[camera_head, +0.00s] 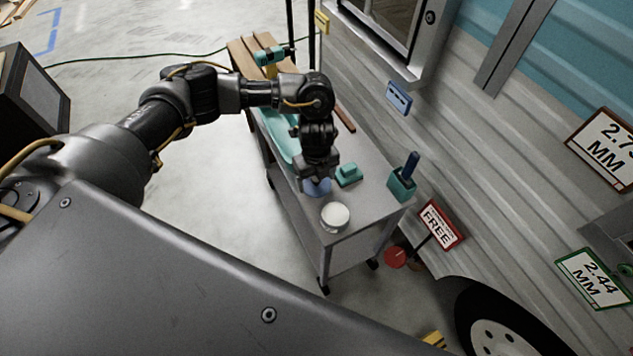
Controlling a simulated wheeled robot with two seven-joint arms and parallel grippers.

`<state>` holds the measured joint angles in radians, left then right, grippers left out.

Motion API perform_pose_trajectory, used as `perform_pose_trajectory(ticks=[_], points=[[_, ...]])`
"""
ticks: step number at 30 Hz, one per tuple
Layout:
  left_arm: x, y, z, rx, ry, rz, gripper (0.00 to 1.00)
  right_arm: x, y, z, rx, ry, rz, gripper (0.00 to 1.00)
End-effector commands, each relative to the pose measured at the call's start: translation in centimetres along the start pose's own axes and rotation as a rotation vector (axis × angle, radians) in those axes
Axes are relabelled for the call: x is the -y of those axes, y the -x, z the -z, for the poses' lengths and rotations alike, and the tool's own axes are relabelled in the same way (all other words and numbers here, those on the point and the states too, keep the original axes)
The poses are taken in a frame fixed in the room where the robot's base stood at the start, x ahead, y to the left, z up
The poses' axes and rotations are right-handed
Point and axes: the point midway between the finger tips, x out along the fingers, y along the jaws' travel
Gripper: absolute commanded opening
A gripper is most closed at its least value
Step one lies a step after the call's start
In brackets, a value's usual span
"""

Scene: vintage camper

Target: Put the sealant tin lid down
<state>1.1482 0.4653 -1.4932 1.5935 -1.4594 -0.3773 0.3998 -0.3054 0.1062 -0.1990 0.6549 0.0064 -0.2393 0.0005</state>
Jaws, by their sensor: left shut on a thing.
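My left gripper (317,176) reaches down over the grey cart top (362,206). It is shut on a blue round lid (318,188), which is partly hidden by the fingers. The lid is at or just above the cart top; I cannot tell whether it touches. A round white-topped tin (335,215) stands on the cart just in front of the lid, near the cart's front edge. My right gripper is not in view.
A teal block (348,175) lies right of the gripper. A teal holder (401,186) with a blue handle stands at the right edge, near the camper wall (500,150). A teal tray (277,136) and wooden boards (240,57) lie farther back.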

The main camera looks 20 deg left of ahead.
Motion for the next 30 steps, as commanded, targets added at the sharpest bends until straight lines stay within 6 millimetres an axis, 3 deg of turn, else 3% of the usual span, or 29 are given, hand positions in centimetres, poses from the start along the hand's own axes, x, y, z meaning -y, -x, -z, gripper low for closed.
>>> perform_pose_trajectory(ticks=[3,16,17,19,30], points=[[0.0,-1.6,0.1,-0.002,0.001,-0.001,0.53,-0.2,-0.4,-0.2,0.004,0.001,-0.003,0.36],[0.0,-2.2,0.1,0.0,0.0,0.0,0.53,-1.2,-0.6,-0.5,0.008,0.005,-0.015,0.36],[0.0,-2.2,0.1,0.0,0.0,0.0,0.76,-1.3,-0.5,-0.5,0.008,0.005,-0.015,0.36],[0.0,-2.1,0.1,0.0,0.0,0.0,0.84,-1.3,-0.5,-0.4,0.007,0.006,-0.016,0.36],[0.1,-1.2,0.0,0.002,-0.002,0.002,0.84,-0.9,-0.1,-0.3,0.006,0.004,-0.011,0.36]])
